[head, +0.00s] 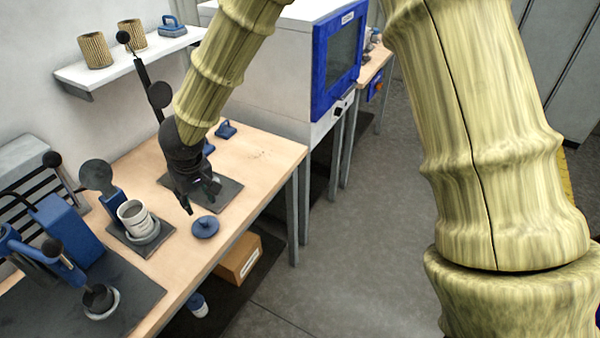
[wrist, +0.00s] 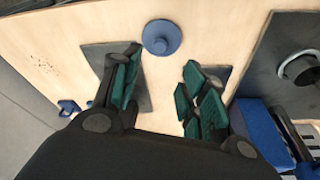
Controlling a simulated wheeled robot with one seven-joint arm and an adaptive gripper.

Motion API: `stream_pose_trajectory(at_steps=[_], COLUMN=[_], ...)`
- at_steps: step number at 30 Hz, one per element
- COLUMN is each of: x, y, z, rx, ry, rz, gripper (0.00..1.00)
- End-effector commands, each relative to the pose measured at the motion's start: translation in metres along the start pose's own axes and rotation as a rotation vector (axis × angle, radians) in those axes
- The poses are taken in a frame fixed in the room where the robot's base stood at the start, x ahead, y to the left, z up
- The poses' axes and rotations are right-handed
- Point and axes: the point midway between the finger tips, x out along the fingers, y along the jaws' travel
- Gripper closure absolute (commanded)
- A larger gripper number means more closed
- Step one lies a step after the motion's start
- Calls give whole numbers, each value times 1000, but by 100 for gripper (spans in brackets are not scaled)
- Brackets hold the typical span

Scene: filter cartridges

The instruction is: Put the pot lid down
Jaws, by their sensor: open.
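The pot lid is a round blue disc with a small knob (head: 205,228). It lies flat on the bare wooden bench top, close to the corner of a dark mat. In the wrist view the lid (wrist: 161,37) sits beyond the gap between the fingertips, with clear wood around most of it. My gripper (head: 201,198) is open and empty, with its fingers pointing down beside and a little above the lid. In the wrist view the two green-padded fingers (wrist: 163,62) are spread wide and do not touch the lid.
A dark mat (head: 231,190) lies under my gripper. Blue handled items (head: 225,129) lie at the back. A shelf (head: 120,66) holds filter cartridges (head: 94,50). The bench's right side is clear.

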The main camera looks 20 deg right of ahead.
Motion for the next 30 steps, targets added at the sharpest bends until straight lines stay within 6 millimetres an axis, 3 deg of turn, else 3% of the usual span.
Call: stream_pose_trajectory(at_steps=[4, 8, 18, 24, 30], x=[10, 42, 140, 180, 207], y=[7, 29, 101, 127, 138], z=[8, 37, 156, 231, 309], rx=[6, 26, 82, 109, 144], ry=[-11, -42, -102, -116, -136], rz=[14, 65, 215, 241, 213], gripper=[57, 57, 57, 57, 57])
